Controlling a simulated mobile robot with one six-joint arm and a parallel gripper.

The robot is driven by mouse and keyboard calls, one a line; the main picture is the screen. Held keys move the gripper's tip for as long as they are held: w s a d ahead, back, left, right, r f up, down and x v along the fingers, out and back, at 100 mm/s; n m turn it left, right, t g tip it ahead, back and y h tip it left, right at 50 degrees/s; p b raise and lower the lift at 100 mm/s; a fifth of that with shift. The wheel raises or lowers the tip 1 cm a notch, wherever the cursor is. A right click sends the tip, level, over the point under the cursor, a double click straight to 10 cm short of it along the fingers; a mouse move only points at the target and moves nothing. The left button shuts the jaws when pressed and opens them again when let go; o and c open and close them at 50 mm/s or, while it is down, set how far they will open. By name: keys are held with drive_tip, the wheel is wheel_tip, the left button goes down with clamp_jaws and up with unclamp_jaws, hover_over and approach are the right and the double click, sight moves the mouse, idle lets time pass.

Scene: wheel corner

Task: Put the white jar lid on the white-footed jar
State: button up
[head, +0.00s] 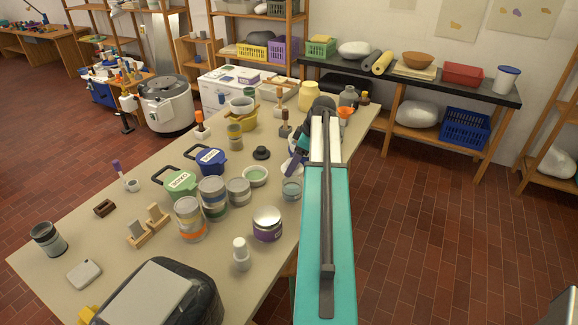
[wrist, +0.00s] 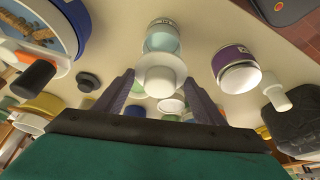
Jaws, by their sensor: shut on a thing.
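The white jar lid (wrist: 160,74) is between the two dark fingers of my gripper (wrist: 161,92) in the wrist view. My gripper is shut on it. In the head view my gripper is mostly hidden behind my teal arm, and the pale lid (head: 291,167) shows at the arm's left edge. The white-footed jar (wrist: 162,24), with pale teal glass, is just beyond the lid in the wrist view, its mouth covered by the lid there. In the head view the jar (head: 291,190) stands on the table beside my arm. I cannot tell whether lid and jar touch.
The table (head: 102,236) is crowded near the jar.

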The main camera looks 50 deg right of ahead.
drive_tip(key=shift+s+f+m, duration=0.1)
drive_tip(key=shift+f+m, duration=0.05)
drive_tip(key=shift+m, duration=0.25)
drive_tip(key=shift+w+f+b, duration=0.2)
drive_tip(key=shift+f+b, duration=0.7)
drive_tip(key=shift+f, duration=0.45)
drive_tip(key=shift+f+b, duration=0.45)
drive_tip(key=shift+f, duration=0.45)
drive_tip(key=shift+f+b, duration=0.6)
drive_tip(key=shift+f, duration=0.5)
drive_tip(key=o, duration=1.1)
drive_tip(key=shift+r, duration=0.1)
